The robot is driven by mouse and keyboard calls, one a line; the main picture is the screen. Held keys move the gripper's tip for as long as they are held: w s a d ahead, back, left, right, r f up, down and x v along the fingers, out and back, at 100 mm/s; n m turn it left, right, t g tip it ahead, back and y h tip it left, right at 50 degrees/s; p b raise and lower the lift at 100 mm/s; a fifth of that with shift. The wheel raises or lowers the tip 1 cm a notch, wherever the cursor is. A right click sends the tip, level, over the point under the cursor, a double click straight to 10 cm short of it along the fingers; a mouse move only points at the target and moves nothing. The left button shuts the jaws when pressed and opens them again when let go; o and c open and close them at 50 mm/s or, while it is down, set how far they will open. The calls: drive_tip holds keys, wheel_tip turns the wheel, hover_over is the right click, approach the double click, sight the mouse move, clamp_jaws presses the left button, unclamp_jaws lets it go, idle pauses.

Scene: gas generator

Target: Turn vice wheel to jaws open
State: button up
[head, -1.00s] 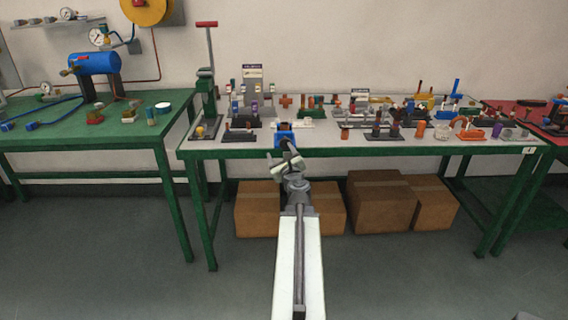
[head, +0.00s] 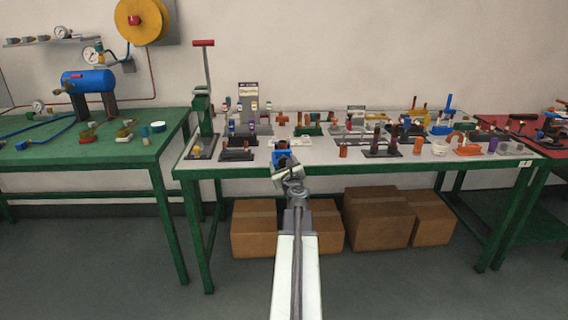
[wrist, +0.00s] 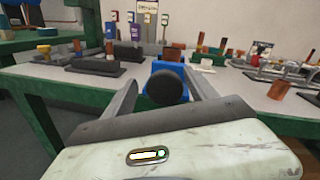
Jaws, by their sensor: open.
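The blue vice (head: 281,156) sits at the front edge of the middle workbench. It also shows in the wrist view (wrist: 157,67), with a dark round wheel (wrist: 166,88) on its near side facing me. A brown piece (wrist: 173,54) shows at the top of the vice. My gripper (head: 285,171) is right in front of the vice and partly hides it in the head view. In the wrist view its two fingers are apart, one on each side of the wheel (wrist: 163,84). I cannot tell whether either finger touches the wheel.
The workbench (head: 225,170) has a green front rail. A green lever press (head: 203,105) and a dark block (head: 237,150) stand left of the vice. Several small fittings crowd the bench to the right. Cardboard boxes (head: 377,220) stand below. Open floor lies in front.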

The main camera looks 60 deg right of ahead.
drive_tip(key=shift+s+d, duration=0.15)
drive_tip(key=shift+s, duration=0.1)
drive_tip(key=c, duration=1.3)
drive_tip(key=shift+s, duration=0.25)
drive_tip(key=shift+c, duration=0.4)
drive_tip(key=shift+w, duration=0.15)
drive_tip(key=shift+r+n, duration=0.1)
drive_tip(key=shift+n, duration=0.3)
drive_tip(key=shift+n+p, duration=0.35)
drive_tip(key=shift+n, duration=0.25)
drive_tip(key=n, duration=0.3)
drive_tip(key=shift+w+g+p, duration=0.1)
drive_tip(key=shift+g+p, duration=0.3)
drive_tip(key=shift+n+p, duration=0.3)
drive_tip(key=shift+n, duration=1.3)
drive_tip(key=shift+g, duration=0.3)
